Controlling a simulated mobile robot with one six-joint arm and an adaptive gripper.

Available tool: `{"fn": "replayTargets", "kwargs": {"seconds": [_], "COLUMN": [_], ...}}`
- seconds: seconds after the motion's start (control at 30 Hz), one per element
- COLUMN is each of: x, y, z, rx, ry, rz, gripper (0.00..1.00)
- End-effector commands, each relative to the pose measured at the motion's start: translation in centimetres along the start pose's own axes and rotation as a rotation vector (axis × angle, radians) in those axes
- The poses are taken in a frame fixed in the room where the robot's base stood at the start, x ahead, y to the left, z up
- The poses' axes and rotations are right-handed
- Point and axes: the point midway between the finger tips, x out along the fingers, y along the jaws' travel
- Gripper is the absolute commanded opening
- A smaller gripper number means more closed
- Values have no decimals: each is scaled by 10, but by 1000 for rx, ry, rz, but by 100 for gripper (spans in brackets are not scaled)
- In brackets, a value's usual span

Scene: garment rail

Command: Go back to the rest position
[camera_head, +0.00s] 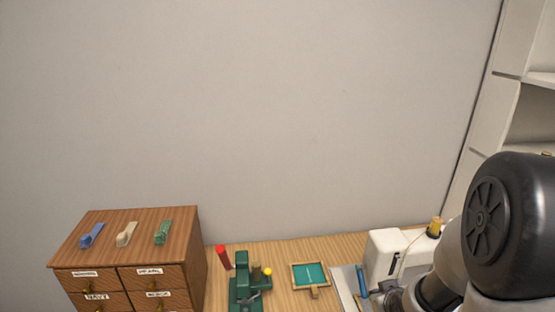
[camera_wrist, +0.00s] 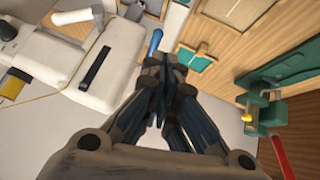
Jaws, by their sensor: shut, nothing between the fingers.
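My gripper shows in the wrist view (camera_wrist: 163,65) with its dark fingers closed together and nothing between them. It hangs above the table near a white sewing machine (camera_wrist: 100,75) on the left. A blue pen-like item (camera_wrist: 154,42) lies just beyond the fingertips. In the head view my arm fills the lower right and hides part of the sewing machine (camera_head: 384,250). The gripper's fingertips are hidden or too small to tell there.
A wooden drawer cabinet (camera_head: 205,250) with blue, cream and green clips on top stands at left. A green device (camera_head: 243,290) and a red stick (camera_head: 222,256) stand beside it. A wooden tray with a teal inside (camera_head: 294,279) lies mid-table. White shelves (camera_head: 507,100) rise at right.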

Motion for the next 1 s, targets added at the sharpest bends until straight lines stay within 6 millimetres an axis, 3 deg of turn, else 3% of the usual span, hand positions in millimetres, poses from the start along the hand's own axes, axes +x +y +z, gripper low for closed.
{"fn": "replayTargets", "kwargs": {"seconds": [0.1, 0.3, 0.47, 0.6, 0.8, 1.0], "x": [-39, -123, -192, -245, -290, -300], "y": [-5, -31, -63, -92, -118, -124], "z": [-21, -34, -23, -3, 25, 34], "rx": [2, 48, 95, 127, 142, 145], "ry": [-23, -96, -149, -191, -238, -256], "rz": [24, 30, -9, -67, -136, -154], "gripper": [0, 0, 0, 0, 0, 0]}}
